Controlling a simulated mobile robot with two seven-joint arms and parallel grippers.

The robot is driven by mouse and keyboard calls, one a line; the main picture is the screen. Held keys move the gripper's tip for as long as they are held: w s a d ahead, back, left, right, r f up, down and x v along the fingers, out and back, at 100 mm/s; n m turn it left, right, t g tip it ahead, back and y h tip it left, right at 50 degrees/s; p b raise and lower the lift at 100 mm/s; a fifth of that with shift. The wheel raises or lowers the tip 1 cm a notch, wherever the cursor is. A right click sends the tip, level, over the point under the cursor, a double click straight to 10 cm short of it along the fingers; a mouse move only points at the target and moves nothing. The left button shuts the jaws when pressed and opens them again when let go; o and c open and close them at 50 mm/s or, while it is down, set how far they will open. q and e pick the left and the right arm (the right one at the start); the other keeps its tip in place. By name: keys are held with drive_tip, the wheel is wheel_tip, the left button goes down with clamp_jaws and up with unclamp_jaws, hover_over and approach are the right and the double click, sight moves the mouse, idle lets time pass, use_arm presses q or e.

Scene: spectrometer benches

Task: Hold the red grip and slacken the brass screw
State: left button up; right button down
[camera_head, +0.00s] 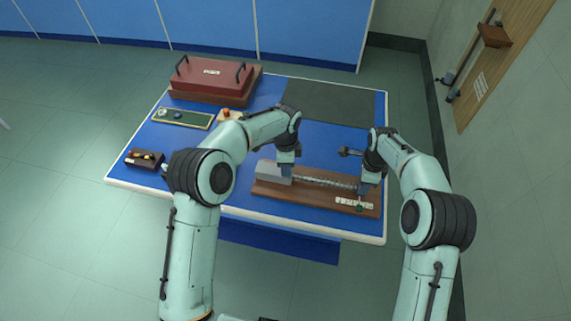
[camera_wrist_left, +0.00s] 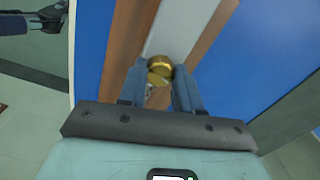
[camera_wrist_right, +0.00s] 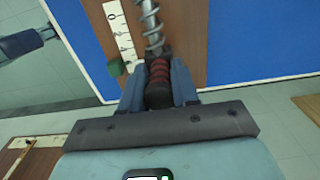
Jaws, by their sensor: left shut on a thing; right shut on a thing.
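The brass screw (camera_wrist_left: 160,68) sits between the fingers of my left gripper (camera_wrist_left: 160,88), which is shut on it. Beneath it is a grey block (camera_head: 272,170) on a brown wooden board (camera_head: 310,192). The red grip (camera_wrist_right: 158,72), ribbed with a dark end, is between the fingers of my right gripper (camera_wrist_right: 158,90), which is shut on it. A coiled spring (camera_head: 322,180) runs along the board from the grey block to the grip. In the head view my left gripper (camera_head: 286,170) and right gripper (camera_head: 364,188) hide the screw and grip.
A white scale (camera_head: 352,203) and a green piece (camera_wrist_right: 116,67) lie beside the grip on the board. A red-brown case (camera_head: 210,78), a green tray (camera_head: 183,118) and a small dark box (camera_head: 145,158) stand at the left. A dark mat (camera_head: 330,100) lies at the back.

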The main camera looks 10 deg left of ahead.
use_arm(q)
drive_tip(key=shift+r+n, duration=0.15)
drive_tip(key=shift+n, duration=0.75)
use_arm(e)
drive_tip(key=shift+w+d+r, duration=0.1)
use_arm(q)
drive_tip(key=o, duration=1)
drive_tip(key=shift+o, duration=0.2)
wheel_tip(320, 180, up, 12)
